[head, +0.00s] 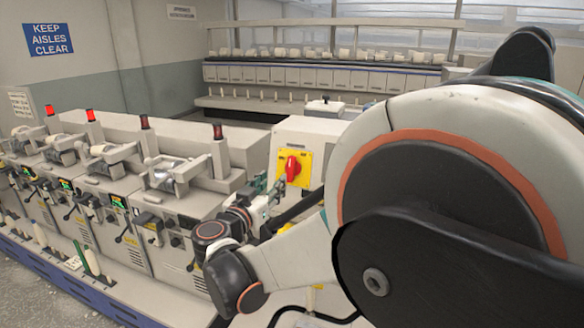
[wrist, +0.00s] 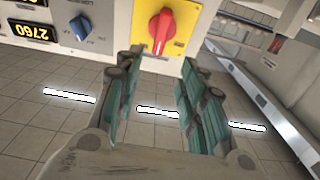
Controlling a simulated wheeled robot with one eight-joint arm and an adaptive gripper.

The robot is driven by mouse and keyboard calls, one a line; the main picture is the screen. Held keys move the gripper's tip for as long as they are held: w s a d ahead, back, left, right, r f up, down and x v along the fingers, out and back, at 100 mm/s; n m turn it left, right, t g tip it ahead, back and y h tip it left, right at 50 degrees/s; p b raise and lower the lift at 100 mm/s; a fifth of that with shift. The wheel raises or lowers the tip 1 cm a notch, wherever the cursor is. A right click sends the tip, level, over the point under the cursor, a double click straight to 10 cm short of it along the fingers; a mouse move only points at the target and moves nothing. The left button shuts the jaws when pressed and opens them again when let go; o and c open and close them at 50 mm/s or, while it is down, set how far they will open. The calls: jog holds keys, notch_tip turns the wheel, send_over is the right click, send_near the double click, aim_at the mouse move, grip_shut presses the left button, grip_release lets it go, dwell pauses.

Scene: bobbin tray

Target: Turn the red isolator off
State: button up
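The red isolator handle (head: 292,168) sits on a yellow plate (head: 305,161) on the pale cabinet at the end of the machine row. In the head view the handle looks roughly upright. In the wrist view the red handle (wrist: 160,31) is at the top, in line with the gap between the fingers and beyond their tips. My gripper (wrist: 160,62) is open and empty, with its two green-padded fingers apart. In the head view my gripper (head: 269,192) is just left of and below the yellow plate, and no contact shows.
In the wrist view, a blue knob (wrist: 80,27) and an upside-down display (wrist: 28,32) are left of the plate. Winding units (head: 180,178) with red lamps stand left of my arm. A long machine (head: 320,77) is at the back. Floor (wrist: 50,125) shows below the fingers.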

aim_at(290, 166)
jog(key=b+x, duration=0.1)
jog(key=x, duration=1.1)
jog(key=shift+f, duration=0.1)
jog(key=shift+c, duration=0.6)
grip_shut()
